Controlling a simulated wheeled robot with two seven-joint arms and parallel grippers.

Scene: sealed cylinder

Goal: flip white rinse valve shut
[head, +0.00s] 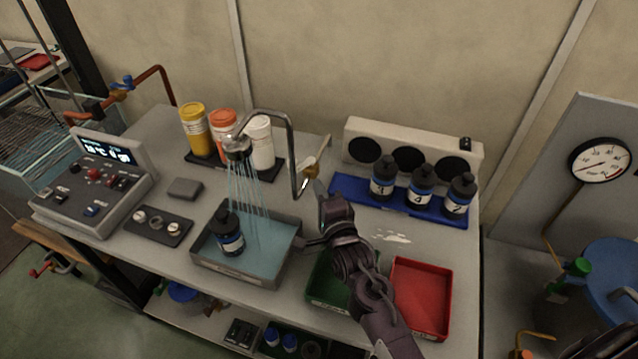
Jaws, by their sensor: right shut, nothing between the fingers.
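The rinse pipe (290,140) arches over the bench to a spray head (238,146), with water streaming down from it. A brass fitting with a small white lever (306,186) sits by the pipe's lower end; its exact angle is too small to tell. My right gripper (321,194) is shut and empty, just right of the white lever. I cannot tell whether they touch. Below the spray, a dark bottle (228,238) with a white and blue label stands in a grey basin (243,272) of water. My left gripper is not in view.
Several dark numbered bottles stand on a blue mat (350,190) before a fan unit (412,135). Yellow, orange and white-lidded jars (262,148) stand behind the spray. A green tray (325,283) and a red tray (421,300) lie near my right arm. A control box (92,190) is left.

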